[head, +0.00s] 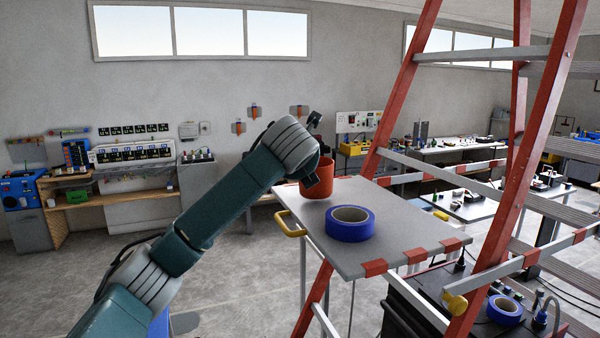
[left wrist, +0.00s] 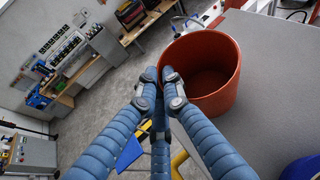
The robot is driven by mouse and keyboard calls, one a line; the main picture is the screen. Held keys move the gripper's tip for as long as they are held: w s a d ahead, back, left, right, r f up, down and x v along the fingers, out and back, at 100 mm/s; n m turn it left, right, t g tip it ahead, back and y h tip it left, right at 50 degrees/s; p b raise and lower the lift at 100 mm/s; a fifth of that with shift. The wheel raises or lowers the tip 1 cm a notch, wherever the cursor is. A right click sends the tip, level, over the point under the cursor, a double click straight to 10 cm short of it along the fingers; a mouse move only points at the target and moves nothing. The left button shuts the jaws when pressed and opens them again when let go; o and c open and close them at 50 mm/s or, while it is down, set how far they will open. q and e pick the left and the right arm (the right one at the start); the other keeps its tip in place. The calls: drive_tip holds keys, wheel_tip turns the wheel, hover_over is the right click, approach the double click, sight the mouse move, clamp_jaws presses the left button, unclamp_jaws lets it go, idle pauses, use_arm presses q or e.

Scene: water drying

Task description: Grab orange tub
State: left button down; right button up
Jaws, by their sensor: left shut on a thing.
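The orange tub (head: 318,187) is an open, round orange-red container at the far left corner of a grey platform (head: 400,235) on a red ladder. My left gripper (head: 316,160) reaches it from the left and is shut on the tub's wall. In the left wrist view the tub (left wrist: 215,65) is upright and looks empty, with the fingertips of my left gripper (left wrist: 163,78) together at its near rim. I cannot tell whether the tub's base touches the platform. My right gripper is in neither view.
A blue tape roll (head: 350,224) lies on the platform close to the tub. Red ladder rails (head: 400,90) rise behind and to the right. A yellow handle (head: 290,224) sticks out at the platform's left edge. Another blue roll (head: 504,310) lies on dark equipment at lower right.

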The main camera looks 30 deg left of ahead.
use_arm(q)
wheel_tip(320, 180, up, 19)
drive_tip(key=b, duration=0.2)
